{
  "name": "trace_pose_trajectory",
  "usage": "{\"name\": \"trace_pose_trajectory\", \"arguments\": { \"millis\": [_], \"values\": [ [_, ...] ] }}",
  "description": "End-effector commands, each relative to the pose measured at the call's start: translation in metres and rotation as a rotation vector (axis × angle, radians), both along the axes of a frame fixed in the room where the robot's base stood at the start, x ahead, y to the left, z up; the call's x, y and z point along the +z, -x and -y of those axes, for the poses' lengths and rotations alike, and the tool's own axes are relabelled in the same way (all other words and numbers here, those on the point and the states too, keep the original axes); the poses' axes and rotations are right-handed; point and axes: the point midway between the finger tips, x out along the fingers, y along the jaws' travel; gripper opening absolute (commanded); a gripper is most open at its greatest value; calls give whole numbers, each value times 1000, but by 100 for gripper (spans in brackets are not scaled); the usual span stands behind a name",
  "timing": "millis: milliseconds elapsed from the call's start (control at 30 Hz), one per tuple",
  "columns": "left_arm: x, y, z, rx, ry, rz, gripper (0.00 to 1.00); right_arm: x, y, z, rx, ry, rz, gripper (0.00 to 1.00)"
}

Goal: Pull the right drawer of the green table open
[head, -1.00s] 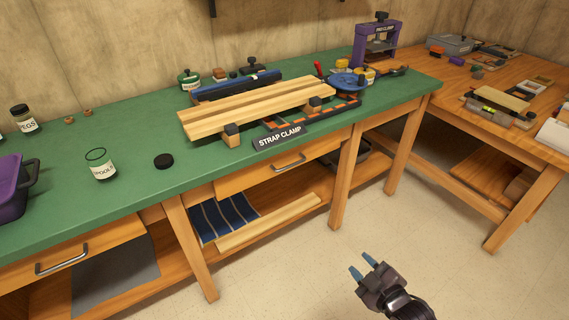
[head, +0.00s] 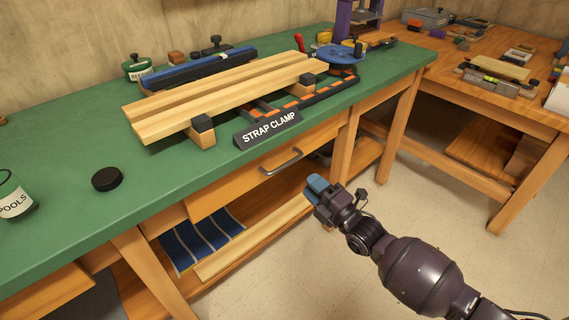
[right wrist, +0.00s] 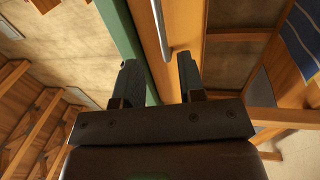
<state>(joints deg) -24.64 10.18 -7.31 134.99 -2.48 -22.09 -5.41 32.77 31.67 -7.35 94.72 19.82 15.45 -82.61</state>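The right drawer (head: 226,194) of the green table (head: 75,222) has a wooden front under the table edge and looks shut. Its grey bar handle (head: 281,163) is on the front, below the strap clamp sign. My right gripper (head: 316,185) is below and to the right of the handle in the head view, apart from it. In the right wrist view its two fingers (right wrist: 159,72) are spread with nothing held. The handle (right wrist: 160,30) shows beyond the fingertips, in line with the gap between them. My left gripper is out of view.
Light wooden boards (head: 225,98) and the strap clamp sign (head: 268,130) stand on the tabletop above the drawer. A table leg (head: 341,149) is right of the drawer. A lower shelf holds a blue striped cloth (head: 203,243). Open floor (head: 420,205) lies to the right.

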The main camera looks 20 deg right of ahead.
Motion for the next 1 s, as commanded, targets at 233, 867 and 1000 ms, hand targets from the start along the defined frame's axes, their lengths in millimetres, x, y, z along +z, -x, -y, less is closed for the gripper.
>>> {"name": "trace_pose_trajectory", "arguments": {
  "millis": [233,867,1000],
  "values": [
    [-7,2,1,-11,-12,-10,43,4,-35,-13,2,-2,-4,36],
    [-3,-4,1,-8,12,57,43,16,-88,-32,1,-1,-5,36],
    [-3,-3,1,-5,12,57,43,17,-88,-32,1,-2,-4,36]
  ]
}}
